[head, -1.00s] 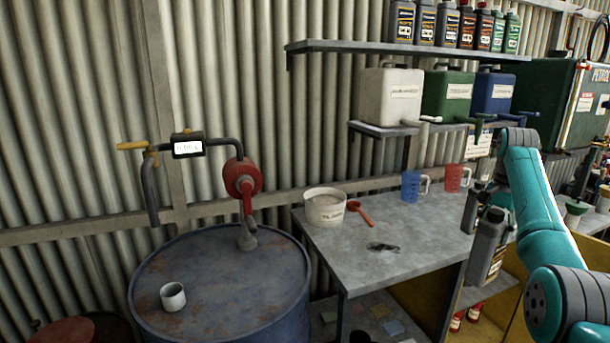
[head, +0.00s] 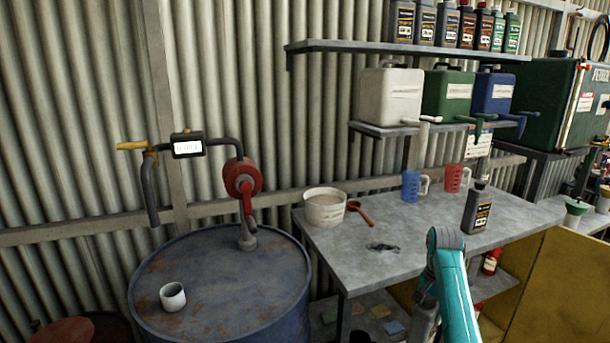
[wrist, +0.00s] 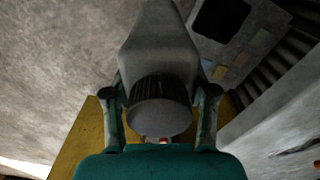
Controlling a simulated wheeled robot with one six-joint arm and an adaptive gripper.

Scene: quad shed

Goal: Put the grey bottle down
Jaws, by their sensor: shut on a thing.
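My gripper (wrist: 162,95) is shut on a grey bottle (wrist: 160,48) in the wrist view. Its dark ribbed cap faces the camera, with one finger on each side. Another dark grey bottle (head: 478,211) with a label stands upright on the grey bench (head: 420,235), apart from my arm.
A white tub (head: 324,208), red scoop (head: 361,214), blue jug (head: 411,186) and red jug (head: 453,178) stand on the bench. A dark stain (head: 383,247) marks its top. A blue drum (head: 220,285) stands left. The bench's front middle is clear.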

